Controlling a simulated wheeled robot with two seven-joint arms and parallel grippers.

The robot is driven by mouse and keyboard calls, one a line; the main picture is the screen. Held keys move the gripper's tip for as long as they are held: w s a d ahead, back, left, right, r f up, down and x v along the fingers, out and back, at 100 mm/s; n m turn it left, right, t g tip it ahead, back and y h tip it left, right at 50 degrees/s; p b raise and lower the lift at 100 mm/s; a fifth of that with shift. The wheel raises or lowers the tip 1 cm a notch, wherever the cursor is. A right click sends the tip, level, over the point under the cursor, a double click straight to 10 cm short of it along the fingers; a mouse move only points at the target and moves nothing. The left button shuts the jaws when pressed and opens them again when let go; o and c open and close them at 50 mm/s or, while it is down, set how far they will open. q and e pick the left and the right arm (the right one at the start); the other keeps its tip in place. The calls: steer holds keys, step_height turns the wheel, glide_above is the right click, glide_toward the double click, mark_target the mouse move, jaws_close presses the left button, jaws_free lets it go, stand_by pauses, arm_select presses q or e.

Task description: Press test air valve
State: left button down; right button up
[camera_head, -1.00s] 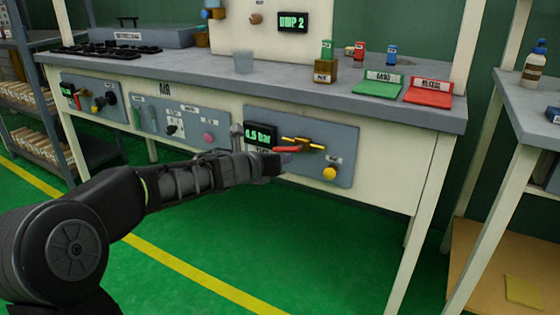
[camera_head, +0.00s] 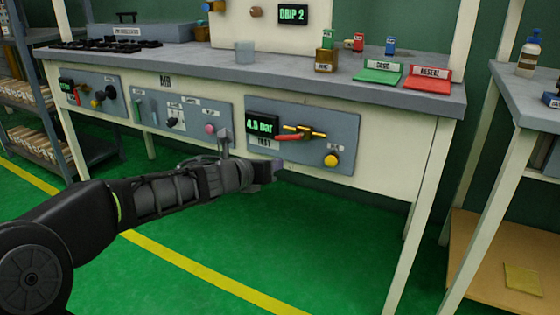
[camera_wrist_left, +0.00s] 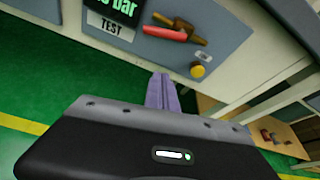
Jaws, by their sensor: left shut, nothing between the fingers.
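The test air valve (camera_head: 304,133) is a brass fitting with a red lever on the right-hand panel of the bench front. It also shows in the left wrist view (camera_wrist_left: 188,30). Its red lever (camera_wrist_left: 165,33) points left, over the TEST label. A display (camera_head: 262,125) at its left reads about 4.5 bar. A yellow knob (camera_head: 331,160) sits lower right, also in the wrist view (camera_wrist_left: 197,69). My left gripper (camera_head: 278,168) is shut and empty, below the lever and apart from it; its purple fingers (camera_wrist_left: 163,92) lie together. My right gripper is out of view.
The grey bench top (camera_head: 215,71) overhangs the panels. A middle panel (camera_head: 183,117) with a pink button (camera_head: 211,129) lies left of the valve panel. Bench legs (camera_head: 415,240) stand at the right. The green floor below is clear.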

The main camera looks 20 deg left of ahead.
arm_select(q)
steer(key=p+v, duration=0.1)
steer(key=v, duration=0.4)
steer(key=shift+s+a+r, duration=0.1)
steer(key=shift+s, duration=0.05)
stand_by(0.3)
